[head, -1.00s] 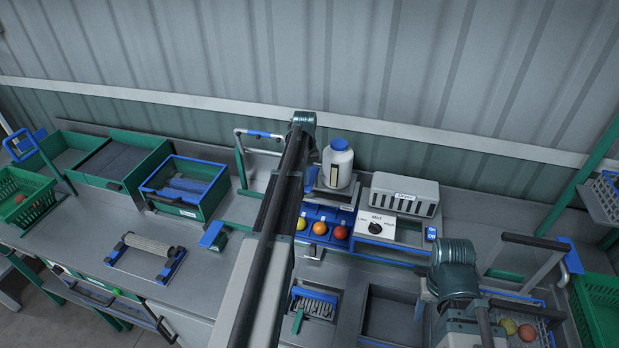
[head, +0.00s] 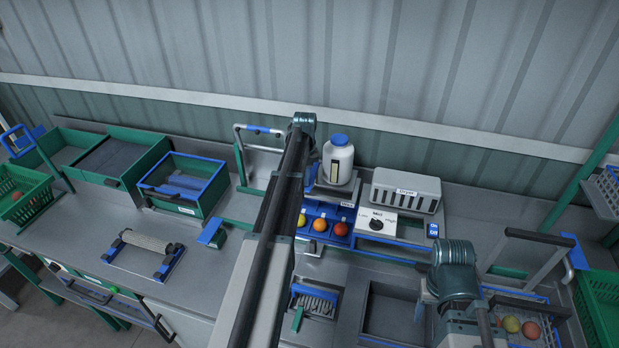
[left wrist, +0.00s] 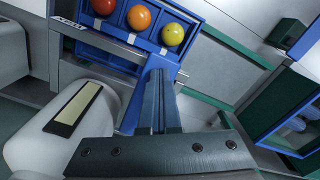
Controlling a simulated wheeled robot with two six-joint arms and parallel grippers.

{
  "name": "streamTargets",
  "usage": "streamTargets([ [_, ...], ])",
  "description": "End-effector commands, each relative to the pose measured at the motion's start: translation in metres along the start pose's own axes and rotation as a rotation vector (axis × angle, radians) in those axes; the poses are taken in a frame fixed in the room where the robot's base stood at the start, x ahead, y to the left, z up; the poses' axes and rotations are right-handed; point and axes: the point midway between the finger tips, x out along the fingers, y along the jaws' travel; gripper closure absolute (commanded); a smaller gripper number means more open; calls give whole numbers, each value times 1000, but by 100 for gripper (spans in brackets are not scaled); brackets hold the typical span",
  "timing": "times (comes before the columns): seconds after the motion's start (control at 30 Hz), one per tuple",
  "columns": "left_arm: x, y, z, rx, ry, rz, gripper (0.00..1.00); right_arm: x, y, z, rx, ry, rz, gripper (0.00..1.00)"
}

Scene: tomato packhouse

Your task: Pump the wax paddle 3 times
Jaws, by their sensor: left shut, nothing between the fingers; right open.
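A white bottle with a blue cap (head: 340,161) stands at the back of the wax station, above a blue sorting tray (head: 347,207) labelled "Wax". In the left wrist view the bottle (left wrist: 45,140) is at lower left. A blue strip, apparently the wax paddle (left wrist: 161,63), lies beneath my left gripper (left wrist: 161,74). Its fingers are shut with nothing between them; I cannot tell whether they touch the strip. In the head view my left arm hides most of this spot. My right gripper (head: 423,305) is open at lower right, mostly hidden by its arm.
Red, orange and yellow tomatoes (head: 319,225) sit in the tray. A dryer (head: 407,191) and a dial panel (head: 377,224) stand to the right. A brush roller (head: 150,243) and a green bin (head: 215,197) are to the left. A sunken tray (head: 392,312) lies in front.

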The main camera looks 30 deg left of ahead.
Motion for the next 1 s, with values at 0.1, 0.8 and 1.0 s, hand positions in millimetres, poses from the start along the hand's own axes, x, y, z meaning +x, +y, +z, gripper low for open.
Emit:
streamTargets([
  [0.1,9,0,-1,0,2,0,100,9,-1,0,-1,0,0,43],
  [0.8,0,0,-1,0,1,0,100,0,0,0,-3,0,1,43],
  [1.0,-16,0,-1,0,2,0,100,-16,2,1,-3,0,1,43],
])
